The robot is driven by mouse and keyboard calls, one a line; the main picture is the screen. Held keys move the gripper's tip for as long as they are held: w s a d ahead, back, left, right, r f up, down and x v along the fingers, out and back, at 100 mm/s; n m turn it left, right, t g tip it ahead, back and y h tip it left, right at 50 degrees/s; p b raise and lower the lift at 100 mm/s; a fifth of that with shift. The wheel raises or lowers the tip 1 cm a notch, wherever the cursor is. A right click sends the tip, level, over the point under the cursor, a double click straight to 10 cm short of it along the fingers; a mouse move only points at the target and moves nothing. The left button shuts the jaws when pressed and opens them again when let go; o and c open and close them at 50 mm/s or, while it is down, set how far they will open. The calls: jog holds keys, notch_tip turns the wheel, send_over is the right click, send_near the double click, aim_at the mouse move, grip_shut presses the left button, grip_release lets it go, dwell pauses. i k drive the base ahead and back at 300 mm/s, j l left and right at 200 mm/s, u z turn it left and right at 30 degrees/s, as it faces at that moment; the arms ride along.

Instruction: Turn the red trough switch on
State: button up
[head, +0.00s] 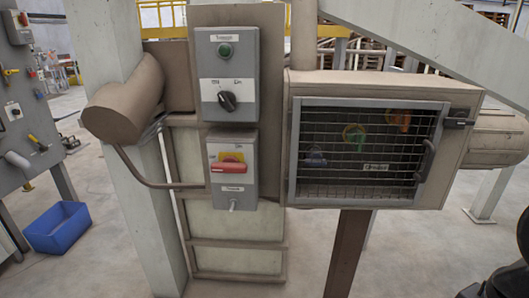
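The red trough switch (229,168) is a red rotary handle on a yellow plate, on the front of a small grey box (243,196). Its handle lies about horizontal. A label sits below it, too small to read. The box is mounted on a beige panel, left of centre in the head view. No gripper fingers show; only dark shapes, perhaps parts of my arm, cut in at the lower right edge, well apart from the switch.
A larger grey box (210,100) with a green button (225,50) and black knob (227,100) is directly above. A mesh-front cabinet (465,150) stands to the right. A pipe (150,183) runs in from the left. A blue bin (58,228) lies on the floor.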

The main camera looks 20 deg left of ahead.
aim_at(229, 164)
jog(key=u, duration=1.15)
